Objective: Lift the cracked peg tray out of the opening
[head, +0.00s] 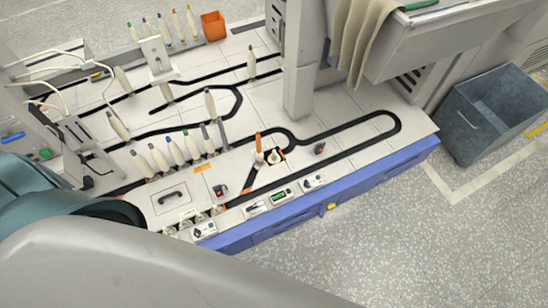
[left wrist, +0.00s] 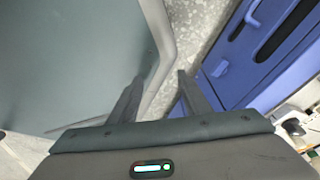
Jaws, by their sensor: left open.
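On the white machine top in the head view, a small dark opening with an orange edge (head: 281,152) breaks the black track. A small pale peg piece (head: 274,157) sits at it, and an orange-topped peg (head: 259,146) stands just to its left. I cannot make out a crack at this size. My left gripper (left wrist: 160,78) is open and empty in the left wrist view, over the floor beside the blue machine front (left wrist: 260,45), away from the opening. The left gripper's fingers and my right gripper do not show in the head view.
Several pale bobbins (head: 176,151) stand in a row left of the opening. A machine column (head: 300,65) rises behind it. An orange box (head: 213,25) sits at the back. A grey bin (head: 490,110) stands on the floor at right. The track loop's right part is mostly clear.

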